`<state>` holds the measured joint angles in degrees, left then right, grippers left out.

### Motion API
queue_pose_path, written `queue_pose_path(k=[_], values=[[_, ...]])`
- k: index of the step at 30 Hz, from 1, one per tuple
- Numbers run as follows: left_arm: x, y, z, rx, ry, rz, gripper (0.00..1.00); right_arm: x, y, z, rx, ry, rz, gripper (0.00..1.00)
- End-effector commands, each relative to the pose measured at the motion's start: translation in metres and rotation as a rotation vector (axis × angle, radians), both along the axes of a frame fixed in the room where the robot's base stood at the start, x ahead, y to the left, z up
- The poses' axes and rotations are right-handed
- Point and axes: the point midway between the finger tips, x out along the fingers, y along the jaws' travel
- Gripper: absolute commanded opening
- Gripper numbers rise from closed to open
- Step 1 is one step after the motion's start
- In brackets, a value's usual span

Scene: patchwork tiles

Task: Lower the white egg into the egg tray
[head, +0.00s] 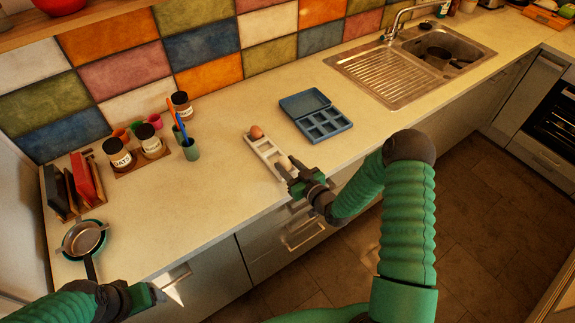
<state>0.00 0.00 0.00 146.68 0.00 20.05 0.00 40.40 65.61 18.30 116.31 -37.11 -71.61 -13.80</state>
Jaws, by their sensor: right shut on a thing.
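The egg tray (262,150) is a narrow white tray with a row of hollows on the counter, left of the blue box. A brown egg (256,132) sits at its far end. My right gripper (289,168) is over the near end of the tray, shut on a small pale thing that fits the white egg. The fingers hide most of it, and I cannot tell whether it touches the tray. My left gripper (160,293) is low at the left, in front of the counter edge; its fingers are too unclear to judge.
A blue compartment box (318,122) with its lid open stands right of the tray. A green cup (191,150) with utensils, jars (118,154) and a pan (84,238) are to the left. The sink (410,62) is at the back right. Counter around the tray is clear.

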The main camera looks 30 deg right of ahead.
Motion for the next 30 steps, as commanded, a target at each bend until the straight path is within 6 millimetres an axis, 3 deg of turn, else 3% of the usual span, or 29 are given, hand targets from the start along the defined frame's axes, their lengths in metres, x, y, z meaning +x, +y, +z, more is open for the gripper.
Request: queue_pose_path(k=[26, 27, 30], values=[[0.0000, 0.0000, -0.0089, 0.000, 0.000, 0.000, 0.73, 0.0001, 0.0000, -0.0102, 0.000, 0.000, 0.000, 0.19], [0.0000, 0.0000, -0.0089, 0.000, 0.000, 0.000, 0.73, 0.0001, 0.0000, -0.0102, 0.000, 0.000, 0.000, 0.41], [0.0000, 0.0000, -0.0089, 0.000, 0.000, 0.000, 0.73, 0.0000, 0.0000, -0.0102, 0.000, 0.000, 0.000, 0.54]])
